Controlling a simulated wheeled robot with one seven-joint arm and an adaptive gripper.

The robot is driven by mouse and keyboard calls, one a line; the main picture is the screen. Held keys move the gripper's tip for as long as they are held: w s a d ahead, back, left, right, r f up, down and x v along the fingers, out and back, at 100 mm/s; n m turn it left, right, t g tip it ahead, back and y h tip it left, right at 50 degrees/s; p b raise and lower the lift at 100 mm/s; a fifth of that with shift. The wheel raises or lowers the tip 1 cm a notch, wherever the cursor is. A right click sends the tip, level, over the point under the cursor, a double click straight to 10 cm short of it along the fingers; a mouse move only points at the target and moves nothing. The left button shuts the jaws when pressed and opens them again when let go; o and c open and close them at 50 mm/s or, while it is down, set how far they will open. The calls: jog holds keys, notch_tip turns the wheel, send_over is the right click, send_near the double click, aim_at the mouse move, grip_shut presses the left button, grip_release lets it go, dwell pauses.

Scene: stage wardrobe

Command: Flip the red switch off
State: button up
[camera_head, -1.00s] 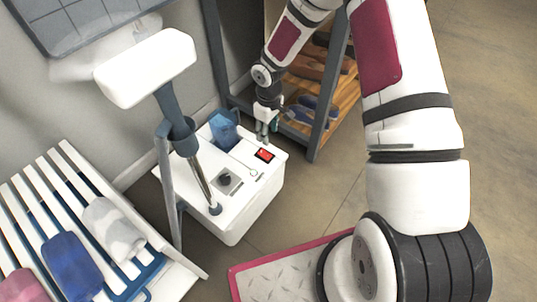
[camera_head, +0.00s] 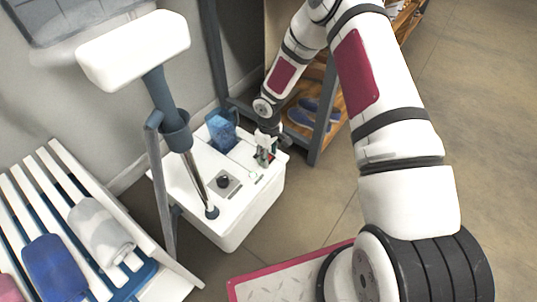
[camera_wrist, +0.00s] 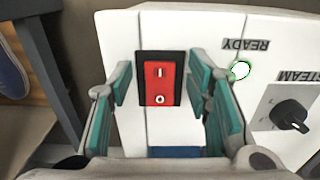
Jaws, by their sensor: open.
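The red switch (camera_wrist: 160,84) is a rocker in a black frame on top of a white steamer box (camera_head: 215,190). It carries a line mark at one end and a circle mark at the other. In the wrist view my gripper (camera_wrist: 162,90) is open, with one teal-padded finger on each side of the switch; I cannot tell whether either touches it. In the head view my gripper (camera_head: 265,158) points down over the box's far right part and hides most of the switch.
On the box are a black steam knob (camera_wrist: 289,115), a ready light (camera_wrist: 239,70) and a blue tank (camera_head: 222,130). A metal pole rises from it. A slatted bench (camera_head: 35,200) with rolled cloths is at left. A shoe rack (camera_head: 318,125) stands behind.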

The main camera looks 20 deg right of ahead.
grip_shut()
jog(key=shift+w+a+r+g+h+p, duration=0.1)
jog(key=shift+w+r+g+h+p, duration=0.15)
jog(key=shift+g+h+p, duration=0.4)
jog(key=shift+w+g+h, duration=0.15)
jog(key=shift+g+h, duration=0.1)
jog(key=shift+g, duration=0.3)
grip_release()
jog(key=shift+a, duration=0.1)
